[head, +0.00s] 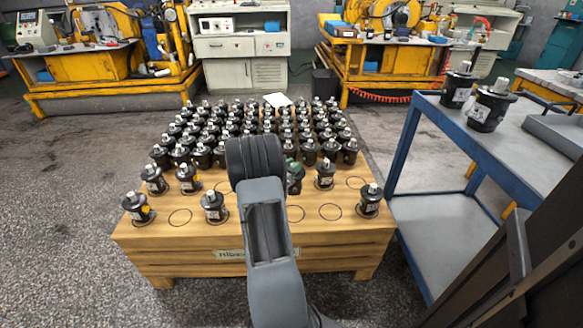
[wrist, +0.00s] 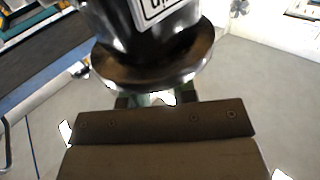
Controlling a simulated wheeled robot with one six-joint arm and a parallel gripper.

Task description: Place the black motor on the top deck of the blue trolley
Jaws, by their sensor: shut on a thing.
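My gripper (wrist: 157,99) is shut on a black motor (wrist: 145,55) with a white label and a wide round flange, seen close up in the wrist view. In the head view my arm hides most of the gripper, over the wooden pallet. A dark motor (head: 296,180) shows partly just right of my arm there; I cannot tell if it is the held one. The blue trolley (head: 404,148) stands at the right. Two black motors (head: 489,106) stand upright at the far left of its grey top deck (head: 516,152).
The wooden pallet (head: 190,262) carries many upright black motors, dense at the back, sparse in front with empty marked circles. A grey tray (head: 556,134) lies on the trolley's deck, right of its motors. Yellow machines (head: 110,70) stand behind. Floor left of the pallet is clear.

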